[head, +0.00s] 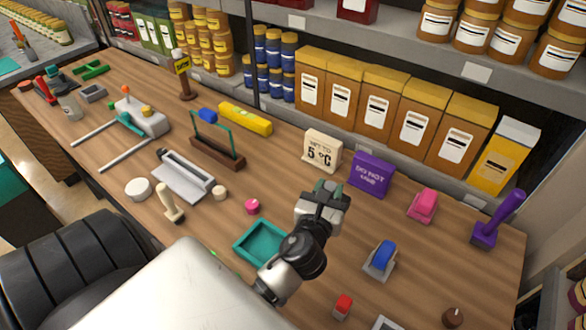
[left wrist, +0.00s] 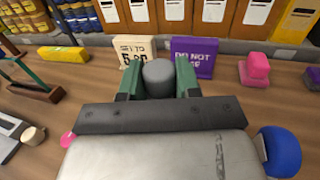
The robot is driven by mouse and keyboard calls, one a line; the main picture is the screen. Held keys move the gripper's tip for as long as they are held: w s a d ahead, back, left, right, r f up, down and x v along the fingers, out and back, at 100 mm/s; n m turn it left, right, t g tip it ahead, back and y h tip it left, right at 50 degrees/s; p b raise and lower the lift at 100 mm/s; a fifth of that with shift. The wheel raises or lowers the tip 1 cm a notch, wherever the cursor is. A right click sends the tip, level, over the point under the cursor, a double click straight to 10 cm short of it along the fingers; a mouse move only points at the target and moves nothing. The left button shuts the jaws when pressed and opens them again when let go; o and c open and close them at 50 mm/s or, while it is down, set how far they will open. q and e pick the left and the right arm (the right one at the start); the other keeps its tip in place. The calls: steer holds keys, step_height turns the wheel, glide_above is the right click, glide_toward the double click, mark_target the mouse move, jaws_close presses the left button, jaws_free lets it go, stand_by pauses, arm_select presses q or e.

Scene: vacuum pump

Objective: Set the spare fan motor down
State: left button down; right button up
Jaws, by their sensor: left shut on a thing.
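The spare fan motor looks like a dark grey cylinder (left wrist: 158,77) in the left wrist view. It sits upright between the two green fingers of my left gripper (left wrist: 158,90), which is shut on it. In the head view my left gripper (head: 329,190) is over the middle right of the wooden table, in front of the cream "SET TO 5 °C" sign (head: 322,150) and the purple "DO NOT" sign (head: 371,174). The motor is mostly hidden there by the gripper. I cannot tell whether its underside touches the table. My right gripper is not in view.
A teal tray (head: 237,246) lies left of my arm. A blue tape dispenser (head: 381,258) stands to the right, with a pink stapler-like object (head: 422,205) and a purple handled tool (head: 497,220) beyond. Boxes (head: 382,95) line the shelf behind. Bare wood (head: 440,262) shows at the right.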

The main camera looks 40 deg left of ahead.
arm_select(q)
step_height(320, 180, down, 6)
steer(key=shift+r+b, duration=0.25)
steer(key=shift+b, duration=0.9)
step_height(320, 180, down, 4)
steer(key=shift+r+b, duration=0.2)
steer(key=shift+b, duration=0.8)
steer(key=shift+f, duration=0.25)
steer(key=shift+f, duration=0.15)
steer(key=c, duration=0.8)
jaws_free()
steer(key=shift+s, duration=0.1)
